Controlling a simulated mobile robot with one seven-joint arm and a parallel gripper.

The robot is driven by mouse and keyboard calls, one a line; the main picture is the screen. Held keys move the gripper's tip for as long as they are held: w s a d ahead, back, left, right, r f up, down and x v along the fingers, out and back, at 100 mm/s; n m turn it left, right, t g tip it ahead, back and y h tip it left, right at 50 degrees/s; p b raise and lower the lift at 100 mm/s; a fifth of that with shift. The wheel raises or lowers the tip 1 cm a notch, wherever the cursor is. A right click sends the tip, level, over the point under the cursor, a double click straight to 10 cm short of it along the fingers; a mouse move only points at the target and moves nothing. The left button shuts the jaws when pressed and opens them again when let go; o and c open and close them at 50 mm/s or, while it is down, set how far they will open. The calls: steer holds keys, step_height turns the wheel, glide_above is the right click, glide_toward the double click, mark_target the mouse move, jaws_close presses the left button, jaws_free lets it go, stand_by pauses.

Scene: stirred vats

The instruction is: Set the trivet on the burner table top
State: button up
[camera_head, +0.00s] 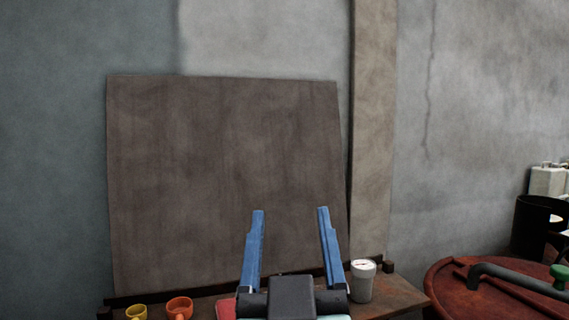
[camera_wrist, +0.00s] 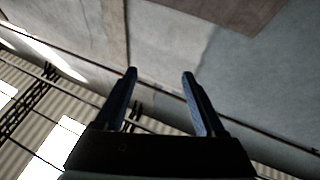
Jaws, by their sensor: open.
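My gripper (camera_head: 290,210) is open, its two blue fingers pointing up in front of a large brown board, with nothing between them. The wrist view also shows my gripper (camera_wrist: 159,73) open and empty, facing the upper wall and roof. I cannot make out a trivet in either view. A wooden table top (camera_head: 396,297) shows low in the head view, below and behind my gripper; I see no burner on it and cannot tell if it is the burner table. My gripper hides part of it.
A red item (camera_head: 226,309) is partly hidden by my gripper. At right is a round red-brown lid (camera_head: 450,290) with a dark pipe (camera_head: 520,281). The brown board (camera_head: 225,180) stands behind.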

steer(key=s+r+t, duration=0.4)
steer(key=s+r, duration=0.5)
steer(key=r, duration=0.3)
steer(key=shift+s+a+r+m+t, duration=0.2)
steer(key=shift+a+m+t, duration=0.15)
steer(key=shift+m+t, duration=0.05)
